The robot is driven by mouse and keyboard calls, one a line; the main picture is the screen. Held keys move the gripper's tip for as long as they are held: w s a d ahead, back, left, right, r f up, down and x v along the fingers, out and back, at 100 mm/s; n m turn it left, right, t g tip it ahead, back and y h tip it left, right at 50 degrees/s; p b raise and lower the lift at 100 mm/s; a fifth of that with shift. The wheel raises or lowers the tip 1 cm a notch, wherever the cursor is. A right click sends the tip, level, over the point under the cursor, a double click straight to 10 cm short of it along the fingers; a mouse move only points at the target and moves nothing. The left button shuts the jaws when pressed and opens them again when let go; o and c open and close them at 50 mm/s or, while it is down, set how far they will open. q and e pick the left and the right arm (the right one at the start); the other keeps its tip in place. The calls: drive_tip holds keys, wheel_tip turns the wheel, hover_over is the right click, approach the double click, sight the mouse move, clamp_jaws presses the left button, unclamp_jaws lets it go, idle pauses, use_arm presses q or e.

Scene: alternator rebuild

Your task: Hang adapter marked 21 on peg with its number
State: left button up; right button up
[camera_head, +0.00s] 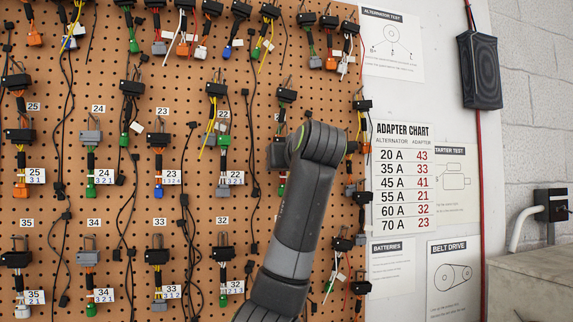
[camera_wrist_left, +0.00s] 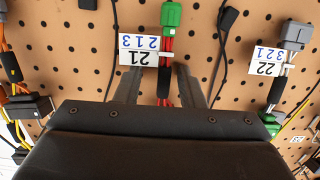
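The adapter tagged 21 (camera_wrist_left: 165,85) shows upside down in the left wrist view, with red wires, a black sleeve and a green plug (camera_wrist_left: 172,14). Its white tag (camera_wrist_left: 138,50) reads 21 and 213. My left gripper (camera_wrist_left: 160,75) is open, with one finger on each side of the wires and visible gaps. The adapter's upper part is hidden by the gripper body. In the head view my arm covers most of this spot, and the gripper itself is hidden. My right gripper is in neither view.
Adapters tagged 22 (camera_head: 223,140), 23 (camera_head: 159,140) and several others hang on the brown pegboard (camera_head: 70,205). Loose black cables hang between them. A white adapter chart (camera_head: 404,175) is to the right; its 70 A row reads 23.

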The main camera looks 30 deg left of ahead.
use_arm(q)
drive_tip(key=shift+s, duration=0.1)
drive_tip(key=b+v, duration=0.7)
drive_tip(key=v, duration=1)
drive_tip(key=shift+d, duration=0.3)
drive_tip(key=shift+a, duration=0.1)
